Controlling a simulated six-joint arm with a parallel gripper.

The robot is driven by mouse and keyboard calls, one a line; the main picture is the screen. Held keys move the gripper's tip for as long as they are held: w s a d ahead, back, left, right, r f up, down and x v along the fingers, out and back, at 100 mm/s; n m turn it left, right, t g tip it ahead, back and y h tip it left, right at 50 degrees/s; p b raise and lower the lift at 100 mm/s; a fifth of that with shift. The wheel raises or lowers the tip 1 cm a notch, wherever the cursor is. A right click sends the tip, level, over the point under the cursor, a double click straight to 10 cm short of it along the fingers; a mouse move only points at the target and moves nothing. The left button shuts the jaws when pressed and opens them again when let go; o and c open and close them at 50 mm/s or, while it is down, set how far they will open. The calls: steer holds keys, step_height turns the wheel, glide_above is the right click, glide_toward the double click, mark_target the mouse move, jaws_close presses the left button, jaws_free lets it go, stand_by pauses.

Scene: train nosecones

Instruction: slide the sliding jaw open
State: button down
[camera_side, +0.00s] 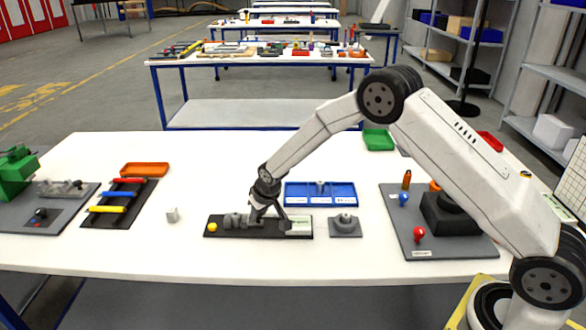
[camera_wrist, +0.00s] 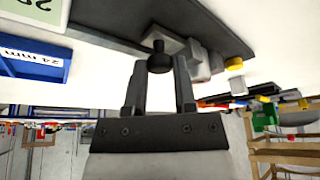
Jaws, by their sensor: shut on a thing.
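In the side view a dark base plate (camera_side: 222,235) lies on the white table, with a yellow knob (camera_side: 212,227) at its left end and a pale labelled part at its right. Grey jaw blocks (camera_side: 234,220) sit on the plate, left of my gripper (camera_side: 263,216). In the wrist view a black knob (camera_wrist: 159,62) stands on a light grey block, which looks like the sliding jaw (camera_wrist: 172,45). My gripper (camera_wrist: 159,72) has its two fingers on either side of this knob, shut on it. Larger grey blocks (camera_wrist: 197,60) stand right beside the sliding jaw there. The gap between the jaws is not clear.
A blue tray (camera_side: 320,204) stands behind the plate's right end. A grey block with a round top (camera_side: 345,226) is just right. A small white cube (camera_side: 172,215) and a rack of coloured bars (camera_side: 120,204) are left. The table's front strip is clear.

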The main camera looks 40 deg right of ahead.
steer(key=shift+s+d, duration=0.9)
steer(key=shift+s, duration=0.05)
steer(key=shift+c, duration=2.1)
jaws_free()
steer(key=shift+r, duration=0.1)
steer(key=v, duration=0.7)
steer(key=shift+s+r, duration=0.2)
steer(key=shift+r, duration=0.1)
steer(key=s+r+g, duration=0.1)
steer(key=s+r, duration=0.1)
steer(key=s, duration=1.1)
steer(key=s+d+r, duration=0.1)
steer(key=s+r, duration=0.1)
steer(key=s, duration=1)
steer(key=shift+s+d+g, duration=0.2)
steer(key=shift+s+g, duration=0.2)
